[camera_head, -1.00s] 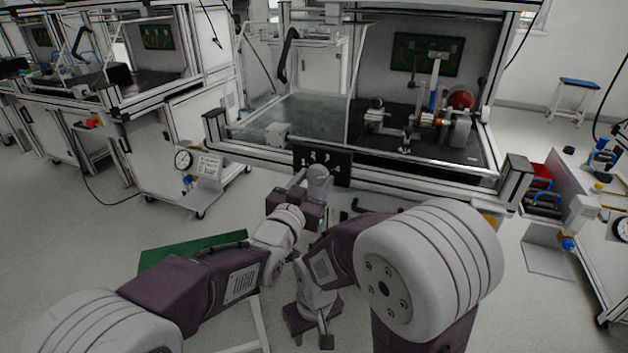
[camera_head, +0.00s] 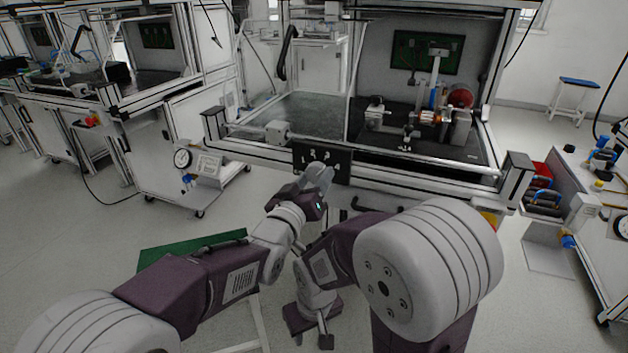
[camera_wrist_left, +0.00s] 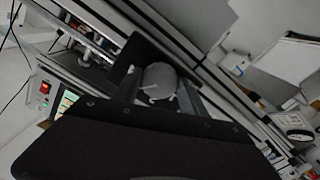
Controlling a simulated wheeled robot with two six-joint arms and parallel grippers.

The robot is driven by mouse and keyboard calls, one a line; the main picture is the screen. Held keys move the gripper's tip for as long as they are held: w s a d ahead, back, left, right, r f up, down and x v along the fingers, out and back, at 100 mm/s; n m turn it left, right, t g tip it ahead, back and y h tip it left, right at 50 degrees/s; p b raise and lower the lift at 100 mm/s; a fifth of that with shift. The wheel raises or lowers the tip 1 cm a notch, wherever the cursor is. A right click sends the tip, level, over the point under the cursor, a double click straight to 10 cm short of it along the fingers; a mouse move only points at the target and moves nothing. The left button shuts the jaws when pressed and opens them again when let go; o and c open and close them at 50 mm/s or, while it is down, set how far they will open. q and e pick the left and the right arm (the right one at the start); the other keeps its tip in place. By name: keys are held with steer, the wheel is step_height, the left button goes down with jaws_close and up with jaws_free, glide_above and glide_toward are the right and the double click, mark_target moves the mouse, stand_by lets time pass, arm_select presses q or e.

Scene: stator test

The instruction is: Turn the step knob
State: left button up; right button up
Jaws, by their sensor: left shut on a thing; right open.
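The step knob (camera_wrist_left: 160,82) is a round grey knob with a pale pointer line, seen in the left wrist view between my left gripper's two fingers. It sits on a black panel (camera_head: 342,172) with white numbers on the bench's front edge. My left gripper (camera_head: 319,174) is shut on the knob and rolled at a slant; it covers the knob and part of the numbers in the head view. My left gripper also shows in the left wrist view (camera_wrist_left: 157,92). My right gripper (camera_head: 312,338) is low at the bottom of the head view, open, away from the panel.
The test bench (camera_head: 415,178) behind the panel carries a motor rig (camera_head: 440,117). A side table with tools (camera_head: 590,185) stands to the right. A green board (camera_head: 190,255) lies low behind my left arm.

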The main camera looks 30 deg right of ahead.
arm_select(q)
steer(key=n, duration=0.5)
steer(key=shift+n, duration=0.3)
steer(key=n, duration=0.5)
steer(key=shift+b, duration=0.4)
steer(key=n, duration=0.5)
steer(key=shift+n, duration=0.4)
steer(key=shift+r+n, duration=0.1)
steer(key=shift+n, duration=2.2)
steer(key=o, duration=1.4)
